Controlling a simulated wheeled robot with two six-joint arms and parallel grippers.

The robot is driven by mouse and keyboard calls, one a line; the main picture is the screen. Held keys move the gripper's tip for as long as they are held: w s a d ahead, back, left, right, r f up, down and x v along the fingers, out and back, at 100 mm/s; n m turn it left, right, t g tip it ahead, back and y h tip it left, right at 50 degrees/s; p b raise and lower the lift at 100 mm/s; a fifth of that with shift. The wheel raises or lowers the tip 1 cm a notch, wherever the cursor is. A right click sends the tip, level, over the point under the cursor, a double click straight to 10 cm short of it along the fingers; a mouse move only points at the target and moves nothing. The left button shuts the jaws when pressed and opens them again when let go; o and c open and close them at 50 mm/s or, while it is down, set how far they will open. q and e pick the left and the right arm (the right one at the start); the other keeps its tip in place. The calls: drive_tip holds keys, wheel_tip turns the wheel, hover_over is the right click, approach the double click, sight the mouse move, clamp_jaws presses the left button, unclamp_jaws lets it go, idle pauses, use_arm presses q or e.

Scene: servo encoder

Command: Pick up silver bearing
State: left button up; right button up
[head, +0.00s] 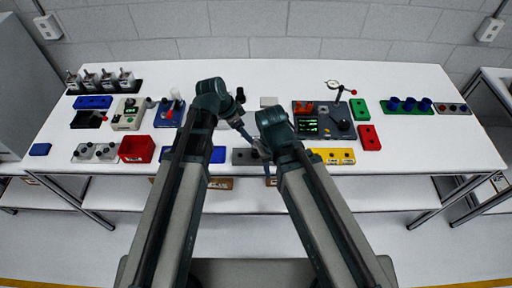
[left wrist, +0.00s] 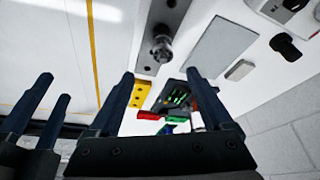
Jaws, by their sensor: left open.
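The silver bearing (left wrist: 161,46) stands on a grey plate (left wrist: 148,68) in the left wrist view. In the head view the plate (head: 240,157) lies at the table's front middle, where my arms largely hide the bearing. My left gripper (left wrist: 160,75) is open and empty, with the bearing beyond and between its fingertips, apart from them. In the head view the left gripper (head: 246,137) is above the plate. My right gripper (left wrist: 54,87) shows two separated dark fingers at the left of the wrist view, with nothing visible between them.
A yellow block (head: 333,156) lies right of the plate, and a blue tray (head: 215,155) left of it. A dark device with a green display (head: 318,119) stands behind right. A small light block (head: 268,101) lies farther back.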

use_arm(q)
drive_tip(key=b+x, duration=0.2)
drive_tip(key=x, duration=0.2)
drive_tip(key=shift+b, duration=0.3)
use_arm(e)
wheel_tip(320, 180, down, 4)
drive_tip(key=shift+r, duration=0.1)
use_arm(q)
drive_tip(key=shift+f, duration=0.1)
drive_tip(key=b+x, duration=0.5)
drive_tip(key=shift+w, duration=0.3)
use_arm(e)
wheel_tip(320, 180, down, 5)
drive_tip(key=shift+r, duration=0.15)
use_arm(q)
clamp_jaws()
